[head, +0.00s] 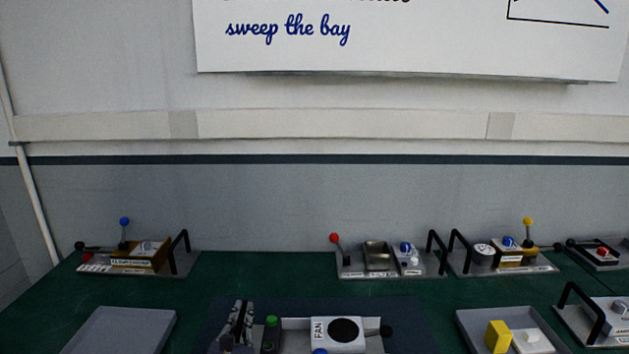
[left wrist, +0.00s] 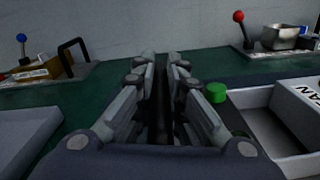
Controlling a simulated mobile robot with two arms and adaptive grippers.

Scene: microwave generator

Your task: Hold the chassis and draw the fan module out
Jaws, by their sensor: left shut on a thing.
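The fan module (head: 339,331), white with a black round fan face and the word FAN, sits in the chassis (head: 296,325), a light tray-like body low in the head view. At the chassis's left end is a dark block with a green knob (head: 272,321), which also shows in the left wrist view (left wrist: 215,92). My left gripper (head: 241,312) is shut on the chassis at its left end; the gripped part is dark and mostly hidden between the fingers (left wrist: 163,100). My right gripper is not in view.
A grey empty tray (head: 120,330) lies on the left. Another tray (head: 471,325) on the right holds a yellow block (head: 498,336) and a white piece (head: 532,342). Several small units with handles and coloured levers stand along the back wall. Green table is clear between.

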